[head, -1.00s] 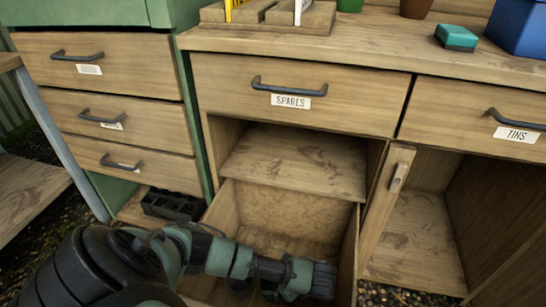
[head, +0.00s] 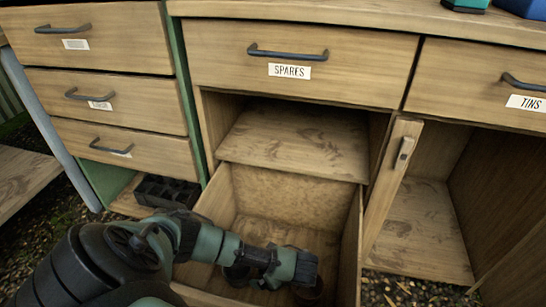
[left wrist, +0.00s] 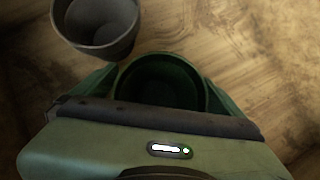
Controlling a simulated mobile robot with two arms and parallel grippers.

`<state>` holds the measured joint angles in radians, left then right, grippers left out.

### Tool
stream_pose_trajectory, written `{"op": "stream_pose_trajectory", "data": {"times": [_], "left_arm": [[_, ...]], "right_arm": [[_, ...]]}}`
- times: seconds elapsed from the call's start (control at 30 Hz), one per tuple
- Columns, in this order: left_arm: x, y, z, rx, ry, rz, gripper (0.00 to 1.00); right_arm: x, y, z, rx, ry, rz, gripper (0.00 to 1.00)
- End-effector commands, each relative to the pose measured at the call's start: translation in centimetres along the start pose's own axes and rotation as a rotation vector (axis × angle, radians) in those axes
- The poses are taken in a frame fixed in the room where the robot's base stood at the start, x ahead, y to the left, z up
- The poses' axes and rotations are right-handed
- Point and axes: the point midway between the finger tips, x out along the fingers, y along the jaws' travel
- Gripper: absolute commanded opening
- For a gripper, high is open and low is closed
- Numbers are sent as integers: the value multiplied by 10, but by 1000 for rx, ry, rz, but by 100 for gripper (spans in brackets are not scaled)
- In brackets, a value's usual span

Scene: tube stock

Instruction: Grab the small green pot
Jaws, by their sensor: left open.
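The small green pot (left wrist: 160,82) shows in the left wrist view, seen from above with its round rim up. My left gripper (left wrist: 157,72) is open, with its fingers on either side of the pot; contact cannot be told. In the head view my left gripper (head: 292,266) is down inside the open lower drawer (head: 345,245), and the green pot is hidden beneath it. My right gripper is in neither view.
A grey pot (left wrist: 100,28) stands close by at the upper left in the left wrist view. In the head view a dark pot (head: 236,275) and a reddish-brown pot (head: 312,292) flank the gripper. An open cupboard door (head: 392,185) stands right of the drawer.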

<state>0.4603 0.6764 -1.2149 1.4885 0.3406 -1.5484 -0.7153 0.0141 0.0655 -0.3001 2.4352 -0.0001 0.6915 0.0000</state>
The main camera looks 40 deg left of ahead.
Motion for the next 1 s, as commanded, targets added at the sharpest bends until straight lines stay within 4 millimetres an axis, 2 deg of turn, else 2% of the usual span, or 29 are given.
{"op": "stream_pose_trajectory", "data": {"times": [0.03, 0.07, 0.27, 0.67, 0.87, 1.0], "left_arm": [[0, 0, 0, 0, 0, 0, 100], [0, 0, 0, 0, 0, 0, 94], [0, 0, 0, 0, 0, 0, 39], [-7, 0, 4, 0, 1, -1, 38], [-29, 0, 19, -1, 0, -1, 38], [-53, 0, 34, 0, 0, -1, 38]], "right_arm": [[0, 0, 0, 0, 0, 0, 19], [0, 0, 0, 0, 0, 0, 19], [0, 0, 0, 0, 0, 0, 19], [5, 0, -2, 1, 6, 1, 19], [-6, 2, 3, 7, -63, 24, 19], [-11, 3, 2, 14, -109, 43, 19]]}}
